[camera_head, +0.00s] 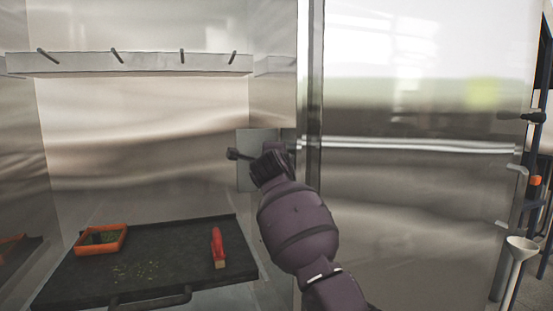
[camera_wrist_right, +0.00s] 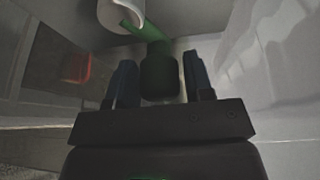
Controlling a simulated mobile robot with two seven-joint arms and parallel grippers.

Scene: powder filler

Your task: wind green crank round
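The green crank arm (camera_wrist_right: 148,31) shows at the top of the right wrist view, running from a pale round part (camera_wrist_right: 117,14) to a dark handle knob (camera_wrist_right: 160,75). My right gripper (camera_wrist_right: 160,78) has its two blue-grey fingers on either side of the knob, with narrow gaps visible, so it looks open around it. In the head view my right gripper (camera_head: 262,160) is at the right inner wall of the steel cabinet; no green shows there and the crank is mostly hidden behind the gripper. My left gripper is not in view.
A black tray (camera_head: 165,262) lies below in the cabinet, with an orange frame (camera_head: 101,240), a red tool (camera_head: 218,247) and scattered crumbs. A shelf with several pegs (camera_head: 130,62) hangs above. A steel door panel (camera_head: 415,220) stands at right, with a white funnel (camera_head: 521,246) beyond.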

